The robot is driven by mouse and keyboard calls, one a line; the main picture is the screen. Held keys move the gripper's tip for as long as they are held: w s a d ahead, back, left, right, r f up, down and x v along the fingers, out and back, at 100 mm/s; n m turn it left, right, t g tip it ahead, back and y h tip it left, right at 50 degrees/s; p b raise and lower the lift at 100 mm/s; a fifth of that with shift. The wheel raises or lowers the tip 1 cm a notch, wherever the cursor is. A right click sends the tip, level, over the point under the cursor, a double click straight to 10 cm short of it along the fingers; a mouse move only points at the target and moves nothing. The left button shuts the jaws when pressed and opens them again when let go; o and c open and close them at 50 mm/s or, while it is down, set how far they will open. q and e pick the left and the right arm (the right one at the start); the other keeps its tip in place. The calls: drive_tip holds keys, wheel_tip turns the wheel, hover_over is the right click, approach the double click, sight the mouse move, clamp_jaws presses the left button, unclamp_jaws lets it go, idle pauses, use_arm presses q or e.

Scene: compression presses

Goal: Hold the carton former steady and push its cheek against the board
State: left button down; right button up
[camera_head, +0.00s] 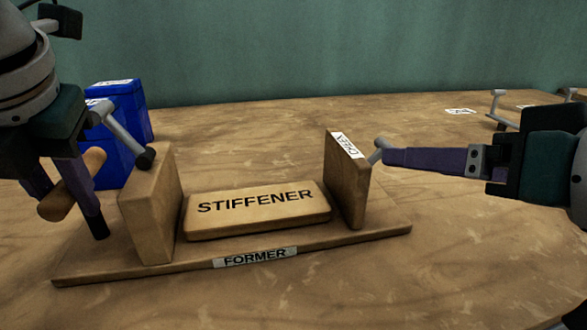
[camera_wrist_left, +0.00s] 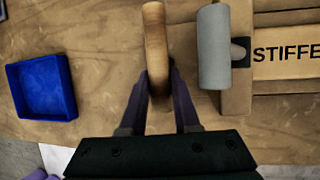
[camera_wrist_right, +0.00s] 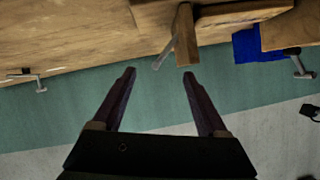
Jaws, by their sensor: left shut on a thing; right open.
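The wooden former (camera_head: 310,243) is a flat base with an upright wall (camera_head: 150,210) at its left end. The tan board marked STIFFENER (camera_head: 258,212) lies flat on it. The cheek (camera_head: 347,185) stands upright at the right, with a narrow gap to the board and a grey handle (camera_wrist_right: 165,53) on its outer side. My left gripper (camera_head: 72,208) is shut on a round wooden handle (camera_wrist_left: 155,40) left of the wall. My right gripper (camera_wrist_right: 159,72) is open, with its fingertips just short of the cheek's handle and nothing between them.
Blue bins (camera_head: 125,115) stand behind my left gripper; a blue open box (camera_wrist_left: 42,88) shows in the left wrist view. A grey bar (camera_head: 122,135) with a black end is by the left wall. Another grey handle (camera_head: 497,97) stands far right. The table in front is clear.

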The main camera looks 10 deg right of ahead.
drive_tip(key=shift+n, duration=0.3)
drive_tip(key=x, duration=0.8)
drive_tip(key=d+r+x, duration=0.1)
drive_tip(key=x, duration=0.3)
drive_tip(key=shift+w, duration=0.3)
drive_tip(key=shift+c, duration=0.4)
drive_tip(key=shift+h, duration=0.3)
drive_tip(key=c, duration=1.1)
drive_tip(key=shift+d, duration=0.1)
clamp_jaws()
drive_tip(key=shift+d+f, duration=0.1)
